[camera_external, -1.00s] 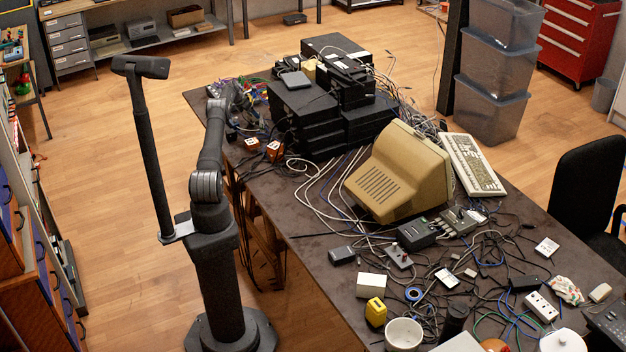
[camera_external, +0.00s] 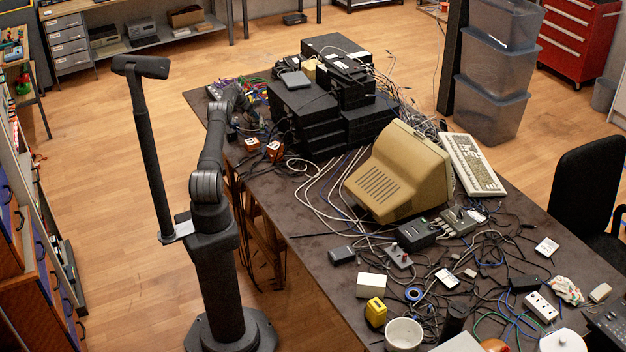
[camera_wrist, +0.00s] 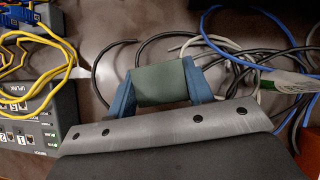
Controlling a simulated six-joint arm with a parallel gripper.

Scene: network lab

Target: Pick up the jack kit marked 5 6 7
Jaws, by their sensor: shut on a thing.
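My gripper (camera_wrist: 166,88) shows in the wrist view with its two blue fingers on either side of a dull green block (camera_wrist: 163,84). It is shut on this block. No mark shows on the face turned to the camera, so I cannot tell whether it is the jack kit marked 5 6 7. In the external view my arm reaches over the far left end of the table, and the gripper and block cannot be made out there. Two small orange pieces with white tops (camera_external: 274,149) lie nearer on the table's left edge; their marks are too small to read.
A grey network box with numbered ports (camera_wrist: 28,119) and yellow cables (camera_wrist: 62,50) are at left in the wrist view. Grey and blue cables (camera_wrist: 250,55) lie at right. A stack of black boxes (camera_external: 305,115) stands right of my arm's end.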

